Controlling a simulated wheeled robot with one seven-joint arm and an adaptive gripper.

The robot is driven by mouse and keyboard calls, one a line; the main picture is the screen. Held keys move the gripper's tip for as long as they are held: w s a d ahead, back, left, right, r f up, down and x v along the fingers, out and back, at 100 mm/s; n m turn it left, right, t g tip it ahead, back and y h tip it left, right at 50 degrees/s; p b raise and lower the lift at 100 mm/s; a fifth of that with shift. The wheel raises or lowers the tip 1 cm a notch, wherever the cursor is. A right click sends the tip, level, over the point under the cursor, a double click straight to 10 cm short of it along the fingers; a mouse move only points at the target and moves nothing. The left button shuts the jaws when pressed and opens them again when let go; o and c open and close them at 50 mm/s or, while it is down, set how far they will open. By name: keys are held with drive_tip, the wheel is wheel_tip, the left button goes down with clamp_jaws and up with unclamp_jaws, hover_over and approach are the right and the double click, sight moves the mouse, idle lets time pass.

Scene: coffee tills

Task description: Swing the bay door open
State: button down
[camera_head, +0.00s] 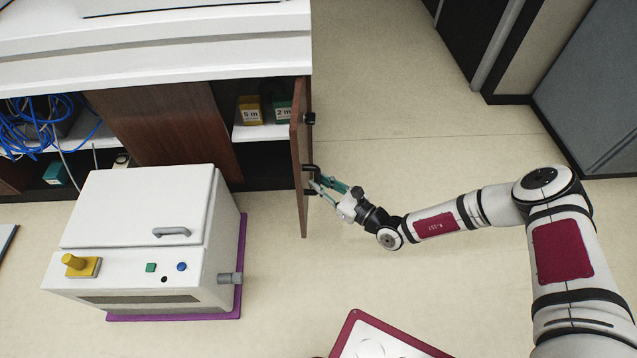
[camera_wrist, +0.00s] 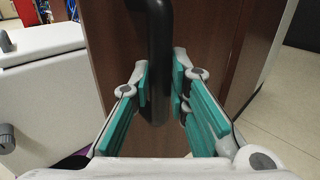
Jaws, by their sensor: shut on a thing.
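The bay door (camera_head: 300,170) is a brown wooden panel at the right end of the white-topped counter. It stands swung well out from the counter front, and the bay behind it shows. Its black handle (camera_head: 310,180) is on the face toward my arm. My gripper (camera_head: 318,187) is at that handle, to the right of the door. In the wrist view the black handle (camera_wrist: 159,70) runs upright between the teal finger pads of my gripper (camera_wrist: 160,90), which are shut on it. The door panel (camera_wrist: 115,40) fills the background there.
The bay holds a yellow box (camera_head: 250,110) marked 5 m and a green box (camera_head: 283,110) marked 2 m on a shelf. A white machine (camera_head: 140,220) on a purple mat (camera_head: 238,290) stands left of the door. The floor right of the counter is clear.

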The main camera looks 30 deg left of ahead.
drive_tip(key=shift+w+r, duration=0.15)
drive_tip(key=shift+w+d, duration=0.6)
drive_tip(key=shift+d, duration=0.05)
drive_tip(key=c, duration=1.4)
unclamp_jaws()
drive_tip(key=shift+c, duration=0.2)
drive_tip(key=shift+s, duration=0.1)
drive_tip(key=s+d, duration=0.2)
drive_tip(key=d, duration=0.9)
drive_tip(key=shift+s+d, duration=0.2)
drive_tip(key=shift+d, duration=0.2)
